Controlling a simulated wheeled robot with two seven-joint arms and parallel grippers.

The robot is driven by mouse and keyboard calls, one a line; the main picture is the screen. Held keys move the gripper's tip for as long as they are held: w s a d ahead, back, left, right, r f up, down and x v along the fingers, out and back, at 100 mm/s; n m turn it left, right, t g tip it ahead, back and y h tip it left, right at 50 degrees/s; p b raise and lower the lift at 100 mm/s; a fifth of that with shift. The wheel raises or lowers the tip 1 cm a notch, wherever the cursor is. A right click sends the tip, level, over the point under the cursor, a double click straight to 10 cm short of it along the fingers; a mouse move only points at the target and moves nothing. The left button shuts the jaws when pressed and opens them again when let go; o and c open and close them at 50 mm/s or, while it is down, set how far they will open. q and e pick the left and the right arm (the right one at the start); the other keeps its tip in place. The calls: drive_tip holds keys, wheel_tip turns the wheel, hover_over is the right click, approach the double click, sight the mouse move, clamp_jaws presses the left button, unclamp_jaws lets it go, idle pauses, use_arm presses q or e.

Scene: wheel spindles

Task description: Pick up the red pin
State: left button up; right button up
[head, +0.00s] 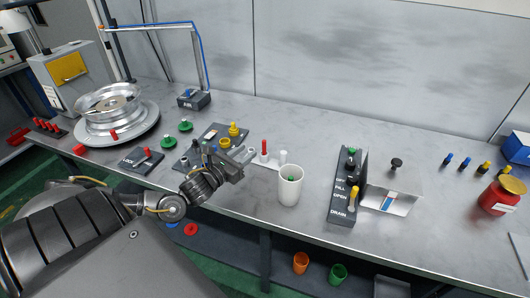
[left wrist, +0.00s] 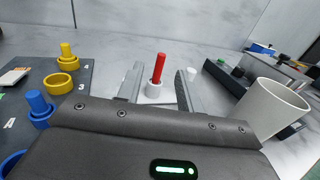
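The red pin (head: 264,147) stands upright on a pale strip on the bench. In the left wrist view the red pin (left wrist: 159,67) rises from a white collar (left wrist: 154,90). My left gripper (head: 247,156) is just left of the pin in the head view. In the left wrist view my left gripper (left wrist: 160,88) is open, its two fingers apart on either side of the pin's line, with nothing held. I cannot tell how far the pin is from the fingertips. My right gripper is not in view.
A white cup (head: 290,187) stands right of the pin, with a short white peg (head: 283,157) between. A dark board with a yellow spindle (head: 234,129) lies to the left. A black FILL/DRAIN panel (head: 342,200) stands further right. Bench beyond the pin is clear.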

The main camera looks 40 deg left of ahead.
sight(263, 142)
use_arm(q)
drive_tip(key=w+p, duration=0.1)
drive_tip(key=w, duration=0.5)
drive_tip(key=w+p, duration=0.1)
drive_tip(key=w, duration=0.3)
drive_tip(key=shift+d+f+p, duration=0.2)
drive_tip(key=shift+d+p, duration=0.05)
drive_tip(key=shift+p, duration=0.05)
drive_tip(key=shift+s, duration=0.1)
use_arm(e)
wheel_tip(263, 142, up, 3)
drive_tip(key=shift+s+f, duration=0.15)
use_arm(q)
clamp_jaws()
